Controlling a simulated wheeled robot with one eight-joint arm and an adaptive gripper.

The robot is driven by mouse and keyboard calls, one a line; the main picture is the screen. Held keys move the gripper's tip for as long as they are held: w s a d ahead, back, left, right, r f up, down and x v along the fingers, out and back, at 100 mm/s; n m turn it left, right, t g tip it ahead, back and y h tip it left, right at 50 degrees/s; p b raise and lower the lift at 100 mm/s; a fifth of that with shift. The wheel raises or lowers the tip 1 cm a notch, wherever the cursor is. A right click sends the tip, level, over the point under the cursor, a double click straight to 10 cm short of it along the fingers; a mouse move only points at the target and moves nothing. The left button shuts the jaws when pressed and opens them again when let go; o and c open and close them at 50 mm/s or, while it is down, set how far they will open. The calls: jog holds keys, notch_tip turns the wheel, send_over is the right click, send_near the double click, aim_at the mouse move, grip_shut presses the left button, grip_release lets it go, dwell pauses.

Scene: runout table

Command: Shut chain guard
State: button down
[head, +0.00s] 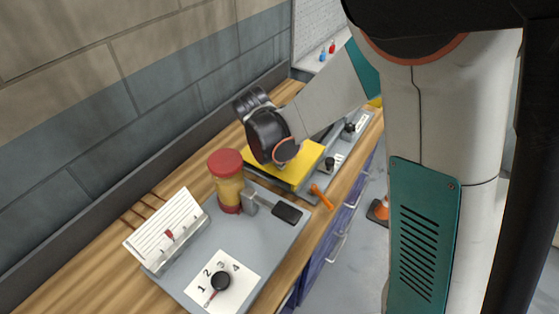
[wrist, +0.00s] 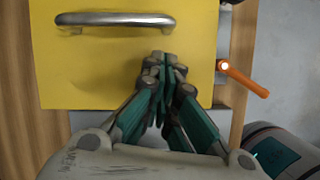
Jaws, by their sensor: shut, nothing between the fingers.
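The chain guard is a yellow panel (head: 310,164) on the far grey plate in the head view, partly hidden behind my arm's wrist. It fills much of the wrist view (wrist: 100,75), with a metal bar handle (wrist: 115,19) near its far edge. My gripper (wrist: 166,60) is shut and empty, with its fingertips over the yellow panel, just below and right of the handle in the wrist view. I cannot tell whether the fingertips touch the panel. My fingers are hidden in the head view.
An orange lever (head: 322,196) sticks out beside the panel; it also shows in the wrist view (wrist: 243,80). A red-topped yellow cylinder (head: 228,180), a black-handled lever (head: 286,212), a white gauge card (head: 167,235) and a numbered dial (head: 221,281) stand nearer. A wall runs behind the bench.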

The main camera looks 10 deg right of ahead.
jog(key=w+d+b, duration=0.1)
jog(key=w+d, duration=1.4)
jog(key=shift+w+r, duration=0.1)
jog(key=shift+r, duration=0.1)
jog(key=v, duration=1.2)
jog(key=s+a+r+m+t+y+b, duration=0.1)
jog(key=s+r+m, duration=0.4)
jog(key=s, duration=0.4)
jog(key=s+a+f+m+t+y+b, duration=0.1)
jog(key=s+f+m+t, duration=0.1)
jog(key=s+m, duration=0.8)
jog(key=s+a+f+m+t+y+b, duration=0.1)
jog(key=s+a+f+m, duration=0.1)
jog(key=s+m, duration=0.7)
jog(key=s, duration=0.5)
jog(key=shift+s+a+f+m+t+y, duration=0.2)
jog(key=shift+f+m+t+y, duration=0.1)
jog(key=shift+m+t, duration=0.1)
